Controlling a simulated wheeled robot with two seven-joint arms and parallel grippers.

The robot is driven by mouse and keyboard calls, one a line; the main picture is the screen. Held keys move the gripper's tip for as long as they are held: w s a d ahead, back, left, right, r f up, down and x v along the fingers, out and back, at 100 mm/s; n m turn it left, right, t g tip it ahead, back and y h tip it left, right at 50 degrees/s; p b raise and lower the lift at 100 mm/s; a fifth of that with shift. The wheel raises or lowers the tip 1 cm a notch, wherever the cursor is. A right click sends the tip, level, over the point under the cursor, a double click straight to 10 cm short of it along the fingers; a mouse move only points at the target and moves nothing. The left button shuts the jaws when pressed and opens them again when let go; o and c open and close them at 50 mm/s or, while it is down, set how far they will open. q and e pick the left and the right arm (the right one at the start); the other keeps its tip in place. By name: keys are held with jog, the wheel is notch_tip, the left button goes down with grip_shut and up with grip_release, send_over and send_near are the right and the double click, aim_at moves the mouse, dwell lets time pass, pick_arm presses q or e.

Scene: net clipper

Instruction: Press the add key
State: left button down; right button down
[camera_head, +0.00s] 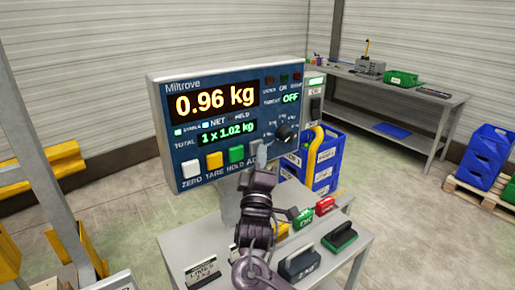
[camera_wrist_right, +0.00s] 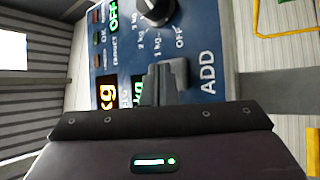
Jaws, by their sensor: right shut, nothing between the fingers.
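The weighing panel (camera_head: 225,88) stands upright on a table, reading 0.96 kg, with 1 x 1.02 kg on its total line. Its lower row has a white ZERO key (camera_head: 190,169), an orange TARE key (camera_head: 214,160), a green HOLD key (camera_head: 236,154) and a grey ADD key (camera_head: 256,147). My right gripper (camera_head: 262,158) is shut and empty, its fingertips at the ADD key. In the right wrist view the ADD key (camera_wrist_right: 180,73) shows partly behind the shut fingers (camera_wrist_right: 158,82). I cannot tell whether they touch it. My left gripper is not in view.
A rotary knob (camera_head: 284,133) sits just above and right of the ADD key. Below, the table (camera_head: 215,232) holds a black block (camera_head: 299,264), a green-and-black block (camera_head: 340,237) and small labelled cards. Blue crates (camera_head: 326,160) stand behind it.

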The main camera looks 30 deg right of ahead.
jog(key=shift+w, duration=0.2)
jog(key=shift+s, duration=0.1)
dwell(0.4)
jog(key=shift+s+d+p, duration=0.1)
jog(key=shift+s+p, duration=0.45)
jog(key=shift+s, duration=0.25)
jog(key=s+p, duration=0.2)
jog(key=s, duration=0.3)
jog(key=shift+d, duration=0.15)
jog(key=shift+f, duration=0.1)
dwell(0.6)
